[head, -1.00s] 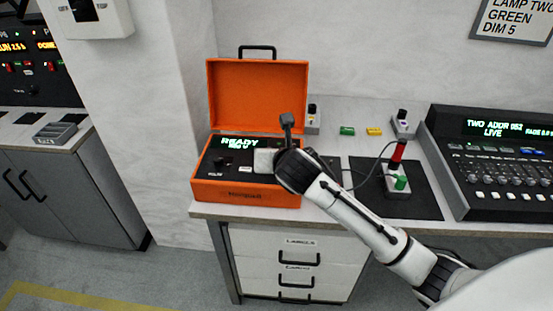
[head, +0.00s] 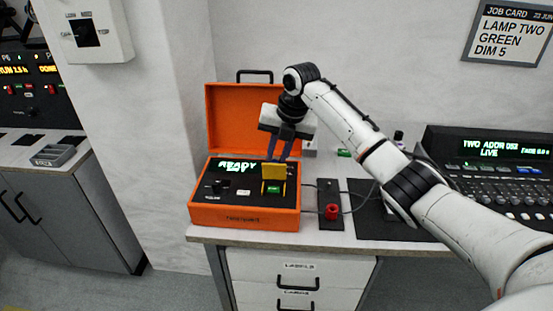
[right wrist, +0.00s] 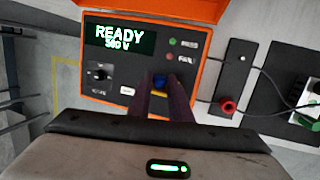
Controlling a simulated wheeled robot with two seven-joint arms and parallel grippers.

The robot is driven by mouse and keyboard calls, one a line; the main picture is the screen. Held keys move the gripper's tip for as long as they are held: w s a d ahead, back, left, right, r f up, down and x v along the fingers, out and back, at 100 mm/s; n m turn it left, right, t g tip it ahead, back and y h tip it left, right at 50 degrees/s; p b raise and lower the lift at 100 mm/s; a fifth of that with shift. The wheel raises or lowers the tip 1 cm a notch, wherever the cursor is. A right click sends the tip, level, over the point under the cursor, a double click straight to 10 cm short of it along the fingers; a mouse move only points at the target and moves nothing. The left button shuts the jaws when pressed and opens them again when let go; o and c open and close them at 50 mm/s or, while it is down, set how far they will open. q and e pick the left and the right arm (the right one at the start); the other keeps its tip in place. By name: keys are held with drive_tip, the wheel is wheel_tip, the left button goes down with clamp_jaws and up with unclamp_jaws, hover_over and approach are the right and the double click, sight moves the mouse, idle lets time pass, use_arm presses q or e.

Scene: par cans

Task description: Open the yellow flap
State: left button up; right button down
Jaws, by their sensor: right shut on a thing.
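The yellow flap (head: 273,171) is on the right part of the orange tester's panel. It stands raised, with a green button (head: 273,187) showing below it. My right gripper (head: 279,157) comes down from above, its fingers shut on the flap's upper edge. In the right wrist view, the dark fingers (right wrist: 166,98) reach over the panel, with a bit of yellow flap (right wrist: 158,93) between them and a small blue part (right wrist: 159,82) just beyond. The fingers hide most of the flap there. My left gripper is not in view.
The orange tester (head: 240,216) has its lid (head: 232,115) open behind the panel, and its display reads READY. A dark strip with a red socket (head: 331,211) lies to its right, with cables nearby. A lighting console (head: 490,170) stands far right.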

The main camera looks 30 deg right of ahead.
drive_tip(key=shift+w+d+g+y, duration=0.35)
drive_tip(key=shift+w+g, duration=0.1)
drive_tip(key=shift+g, duration=0.15)
drive_tip(key=shift+w+d+f+g+y, duration=0.15)
drive_tip(key=shift+w+f+g+y, duration=0.1)
drive_tip(key=shift+g, duration=0.15)
idle(0.5)
drive_tip(key=c, duration=1.6)
unclamp_jaws()
drive_tip(key=shift+r, duration=0.1)
drive_tip(key=b+v, duration=0.1)
drive_tip(key=v, duration=0.9)
drive_tip(key=shift+d, duration=0.1)
drive_tip(key=shift+s, duration=0.1)
